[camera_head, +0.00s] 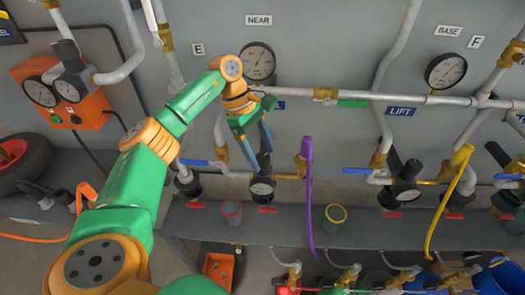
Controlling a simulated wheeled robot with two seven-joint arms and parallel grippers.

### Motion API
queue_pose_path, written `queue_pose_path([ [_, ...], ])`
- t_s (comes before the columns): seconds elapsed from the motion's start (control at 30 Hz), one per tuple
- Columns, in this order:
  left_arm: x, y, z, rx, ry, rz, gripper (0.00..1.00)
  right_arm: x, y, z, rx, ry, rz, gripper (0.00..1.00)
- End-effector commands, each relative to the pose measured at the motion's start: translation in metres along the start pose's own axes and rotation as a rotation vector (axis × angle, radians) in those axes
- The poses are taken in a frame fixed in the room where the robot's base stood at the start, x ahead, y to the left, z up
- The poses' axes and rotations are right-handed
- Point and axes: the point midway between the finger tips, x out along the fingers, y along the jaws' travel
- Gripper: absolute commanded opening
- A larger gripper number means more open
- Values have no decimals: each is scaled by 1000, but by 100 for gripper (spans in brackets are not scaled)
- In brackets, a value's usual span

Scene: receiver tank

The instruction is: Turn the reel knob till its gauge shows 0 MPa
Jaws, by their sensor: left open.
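No readable reel label shows. My left gripper (256,149) is open and points down, with its fingers just above and in front of a black knob (264,161). I cannot tell whether they touch it. A small round gauge (262,189) sits below this knob; its reading is too small to tell. A blue label (278,105) beside the gripper is partly hidden, so I cannot confirm that this is the reel knob. My right gripper is not in view.
A NEAR gauge (258,62) is above and a BASE gauge (445,71) at right. Another black regulator (404,172) stands under the LIFT label (401,111). Purple (308,195) and yellow (449,200) hoses hang nearby. An orange gauge box (62,95) is at left.

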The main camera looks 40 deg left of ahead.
Motion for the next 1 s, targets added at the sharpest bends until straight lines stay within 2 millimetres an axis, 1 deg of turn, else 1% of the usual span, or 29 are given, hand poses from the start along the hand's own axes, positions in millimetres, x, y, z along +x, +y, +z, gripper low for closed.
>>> queue_pose_path([
  [0.2, 2, 0, 0, 0, 0, 0, 78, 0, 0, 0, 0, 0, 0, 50],
  [0.23, 2, 0, 0, 0, 0, 0, 75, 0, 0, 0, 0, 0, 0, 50],
  [0.27, 2, 0, 0, 0, 0, 0, 67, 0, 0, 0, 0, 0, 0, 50],
  [0.3, 2, 0, 0, 0, 0, 0, 56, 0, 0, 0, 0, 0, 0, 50],
  [0.37, 2, 0, 0, 0, 0, 0, 40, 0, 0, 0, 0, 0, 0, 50],
  [0.4, 2, 0, 0, 0, 0, 0, 29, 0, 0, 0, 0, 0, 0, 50],
  [0.47, 2, 0, 0, 0, 0, 0, 13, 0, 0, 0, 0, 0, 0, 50],
  [0.5, 2, 0, 0, 0, 0, 0, 2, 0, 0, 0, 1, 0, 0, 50],
  [0.53, 2, 0, 0, 0, 0, 0, 0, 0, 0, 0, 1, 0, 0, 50],
  [0.77, 2, 0, 0, -17, 1, 7, 0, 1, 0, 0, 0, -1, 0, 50],
  [1.0, 3, -1, -1, -126, 2, 54, 0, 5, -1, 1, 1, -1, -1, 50],
])
